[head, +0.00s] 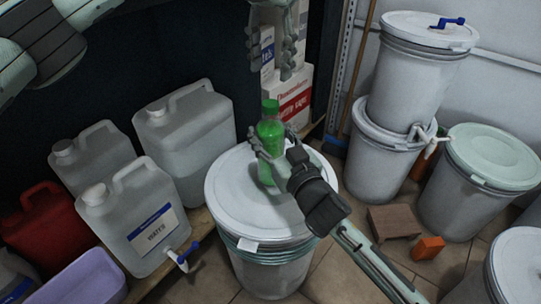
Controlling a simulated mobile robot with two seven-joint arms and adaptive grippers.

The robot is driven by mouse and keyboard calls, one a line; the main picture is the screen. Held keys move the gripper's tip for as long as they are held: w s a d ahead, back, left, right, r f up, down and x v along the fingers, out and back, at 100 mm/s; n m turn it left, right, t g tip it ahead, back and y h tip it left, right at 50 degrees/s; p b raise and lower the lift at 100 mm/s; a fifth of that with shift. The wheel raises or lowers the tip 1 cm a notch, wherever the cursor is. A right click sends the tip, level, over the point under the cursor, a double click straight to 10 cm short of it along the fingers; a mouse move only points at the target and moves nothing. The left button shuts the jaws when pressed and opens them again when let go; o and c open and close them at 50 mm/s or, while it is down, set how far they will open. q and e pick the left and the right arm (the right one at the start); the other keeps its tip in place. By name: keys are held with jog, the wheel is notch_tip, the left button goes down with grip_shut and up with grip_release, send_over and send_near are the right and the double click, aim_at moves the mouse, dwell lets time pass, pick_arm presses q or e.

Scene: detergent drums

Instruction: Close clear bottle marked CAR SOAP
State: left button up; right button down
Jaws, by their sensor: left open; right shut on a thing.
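A clear bottle with green liquid (271,131) stands upright above the white lid of a drum. I cannot read any marking on it. A green cap (270,106) shows at the top of its neck; I cannot tell how tightly it sits. My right gripper (272,146) is shut around the bottle's body, and its fingers and wrist hide part of the bottle. My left gripper (274,68) is open above the bottle, fingers pointing down, apart from the cap and with nothing between them.
The white-lidded drum (270,264) is below the bottle. Several jugs, one labelled WATER (143,226), stand at left beside a red can (48,220) and a lilac tub (88,279). Boxes (294,99) stand behind the grippers. Stacked drums (383,160) and an orange block (428,247) are at right.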

aim_at(270, 103)
pick_arm(q)
notch_tip(270, 103, down, 8)
jog(key=shift+r, duration=0.1)
dwell(0.4)
grip_shut()
jog(key=shift+m, duration=0.9)
jog(key=shift+o, duration=0.7)
grip_release()
notch_tip(270, 103, up, 12)
